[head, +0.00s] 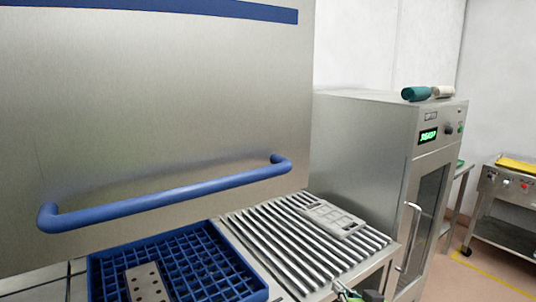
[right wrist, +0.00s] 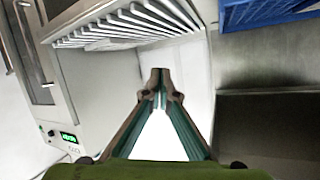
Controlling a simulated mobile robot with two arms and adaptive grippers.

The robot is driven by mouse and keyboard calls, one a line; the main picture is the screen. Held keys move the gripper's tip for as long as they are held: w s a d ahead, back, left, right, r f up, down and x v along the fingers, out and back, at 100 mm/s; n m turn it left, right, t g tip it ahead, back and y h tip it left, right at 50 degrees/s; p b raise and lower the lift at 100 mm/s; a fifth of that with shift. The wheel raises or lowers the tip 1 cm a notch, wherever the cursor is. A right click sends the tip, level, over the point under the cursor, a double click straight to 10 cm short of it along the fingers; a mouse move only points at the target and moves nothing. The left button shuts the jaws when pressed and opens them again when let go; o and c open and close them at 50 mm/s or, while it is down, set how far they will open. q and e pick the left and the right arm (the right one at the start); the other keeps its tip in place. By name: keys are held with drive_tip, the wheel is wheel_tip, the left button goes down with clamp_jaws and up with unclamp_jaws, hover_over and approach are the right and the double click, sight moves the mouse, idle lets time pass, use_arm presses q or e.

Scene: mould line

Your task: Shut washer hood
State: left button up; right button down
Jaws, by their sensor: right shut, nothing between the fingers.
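The washer hood (head: 160,110) is a large brushed-steel panel filling the left of the head view, with a blue stripe near its top. A blue bar handle (head: 165,200) runs along its lower part. Whether a gap lies under its lower edge is hard to tell. My right gripper (head: 352,294) shows only in part at the bottom edge of the head view, below and right of the handle and apart from it. In the right wrist view its fingertips (right wrist: 160,74) meet with nothing between them. My left gripper is not in view.
A blue grid rack (head: 215,262) holds a drilled block (head: 146,283) below the handle. Right of it, a slatted steel table (head: 285,240) carries a grey plate (head: 333,218). A steel cabinet (head: 365,140) with a green display stands beyond. A cart (head: 508,190) is far right.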

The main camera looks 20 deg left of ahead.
drive_tip(key=s+a+r+n+t+y+p, duration=0.1)
drive_tip(key=s+a+r+y, duration=0.15)
drive_tip(key=r, duration=0.85)
drive_tip(key=s+a+r+n+y, duration=0.1)
drive_tip(key=s+a+r, duration=0.15)
drive_tip(key=r, duration=0.85)
drive_tip(key=s+a+r+n+y+p, duration=0.1)
drive_tip(key=s+a+r+n+y, duration=0.15)
drive_tip(key=s+r, duration=0.55)
drive_tip(key=s+a+r+n+y+p, duration=0.1)
drive_tip(key=s+a+r+n+y, duration=0.15)
drive_tip(key=s+r, duration=0.45)
drive_tip(key=w+a+r+p, duration=0.4)
drive_tip(key=w+a, duration=0.2)
drive_tip(key=w, duration=0.2)
drive_tip(key=shift+g, duration=0.4)
wheel_tip(320, 180, down, 4)
drive_tip(key=shift+s+d+f+p, duration=0.1)
drive_tip(key=shift+d+f+p, duration=0.05)
drive_tip(key=shift+p, duration=0.75)
